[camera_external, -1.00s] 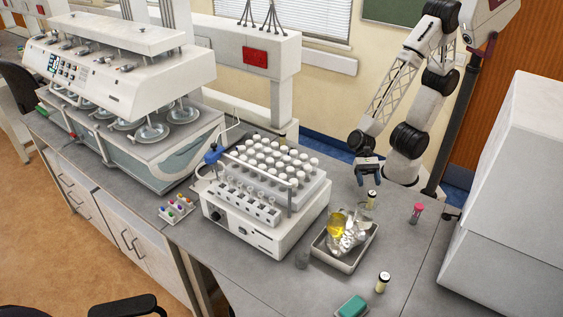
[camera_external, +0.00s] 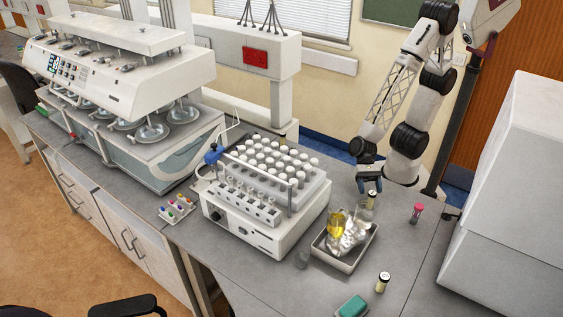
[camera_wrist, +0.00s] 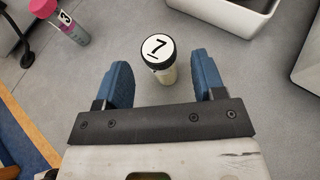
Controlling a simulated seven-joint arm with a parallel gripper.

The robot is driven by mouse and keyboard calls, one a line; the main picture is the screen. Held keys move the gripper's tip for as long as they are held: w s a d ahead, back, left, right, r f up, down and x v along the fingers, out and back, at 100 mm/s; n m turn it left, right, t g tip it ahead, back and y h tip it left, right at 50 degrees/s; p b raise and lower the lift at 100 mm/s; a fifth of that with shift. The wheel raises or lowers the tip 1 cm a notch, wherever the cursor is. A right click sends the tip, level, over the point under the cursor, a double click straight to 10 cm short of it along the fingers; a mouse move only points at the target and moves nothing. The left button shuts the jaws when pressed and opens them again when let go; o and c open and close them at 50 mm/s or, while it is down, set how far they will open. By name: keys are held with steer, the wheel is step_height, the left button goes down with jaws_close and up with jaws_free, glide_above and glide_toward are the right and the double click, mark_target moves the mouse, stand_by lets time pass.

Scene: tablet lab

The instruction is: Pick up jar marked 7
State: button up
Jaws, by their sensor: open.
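The jar marked 7 (camera_wrist: 158,48) has a white lid with a black rim and a pale body. It stands upright on the grey bench in the wrist view, just beyond and between my blue fingertips. My gripper (camera_wrist: 163,73) is open, with a finger on either side of the line to the jar and nothing held. In the external view my gripper (camera_external: 369,187) points down just above and behind the same small jar (camera_external: 372,197), whose label cannot be read there.
A pink-capped jar marked 3 (camera_wrist: 66,22) stands to the left in the wrist view. A metal tray (camera_external: 330,262) holding glassware and crumpled foil is close by. Another jar (camera_external: 382,282) and a green block (camera_external: 351,306) lie nearer the front. A rack machine (camera_external: 243,235) stands left.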

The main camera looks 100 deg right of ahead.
mark_target(376, 193)
steer(key=shift+x, duration=1.7)
steer(key=c, duration=1)
steer(key=shift+r, duration=0.15)
steer(key=shift+r, duration=1.45)
steer(key=shift+s+d+r, duration=0.2)
steer(key=shift+d, duration=0.05)
steer(key=s+d, duration=0.3)
steer(key=s+d+r, duration=0.1)
steer(key=s+d, duration=0.6)
steer(key=s, duration=0.1)
steer(key=shift+d+r, duration=0.2)
steer(key=shift+d, duration=0.15)
